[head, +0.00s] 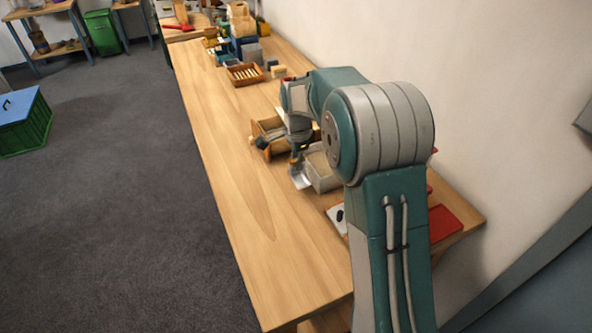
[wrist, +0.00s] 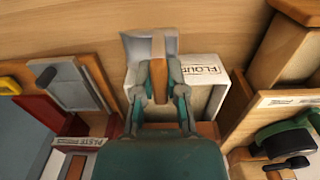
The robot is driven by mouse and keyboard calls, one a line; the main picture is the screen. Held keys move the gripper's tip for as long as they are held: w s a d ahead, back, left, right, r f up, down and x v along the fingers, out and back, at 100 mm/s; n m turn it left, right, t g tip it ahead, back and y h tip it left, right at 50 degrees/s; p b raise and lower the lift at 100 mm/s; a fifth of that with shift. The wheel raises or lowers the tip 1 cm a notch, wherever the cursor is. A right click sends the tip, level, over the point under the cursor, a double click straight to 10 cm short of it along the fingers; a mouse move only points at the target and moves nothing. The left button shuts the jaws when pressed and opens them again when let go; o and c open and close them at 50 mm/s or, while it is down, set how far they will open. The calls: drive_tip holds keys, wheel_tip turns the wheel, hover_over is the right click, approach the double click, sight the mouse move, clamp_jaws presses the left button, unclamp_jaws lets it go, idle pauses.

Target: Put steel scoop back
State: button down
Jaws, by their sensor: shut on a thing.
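My gripper (wrist: 160,92) is shut on the wooden handle of the steel scoop (wrist: 137,46). The scoop's pale metal head sticks out beyond the fingertips, and in the head view the scoop (head: 300,177) shows below my gripper (head: 297,158). A white box labelled "FLOUR" (wrist: 207,71) stands right beside the scoop and is partly behind my fingers. In the head view this box (head: 322,178) is just right of the scoop. I cannot tell whether the scoop touches the table or the box.
A wooden box (head: 270,128) stands just beyond the flour box. In the wrist view a green-handled tool (wrist: 285,138) lies at the right, and a framed grey board (wrist: 70,88) and a red item (wrist: 38,115) lie at the left. The table's left-front stretch (head: 245,215) is clear.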

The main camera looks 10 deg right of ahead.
sight(296, 176)
drive_tip(key=shift+w+f, duration=0.15)
drive_tip(key=shift+f, duration=0.15)
drive_tip(key=shift+w+f, duration=0.15)
drive_tip(key=shift+f, duration=1.5)
drive_tip(key=shift+f, duration=0.1)
drive_tip(key=c, duration=0.7)
unclamp_jaws()
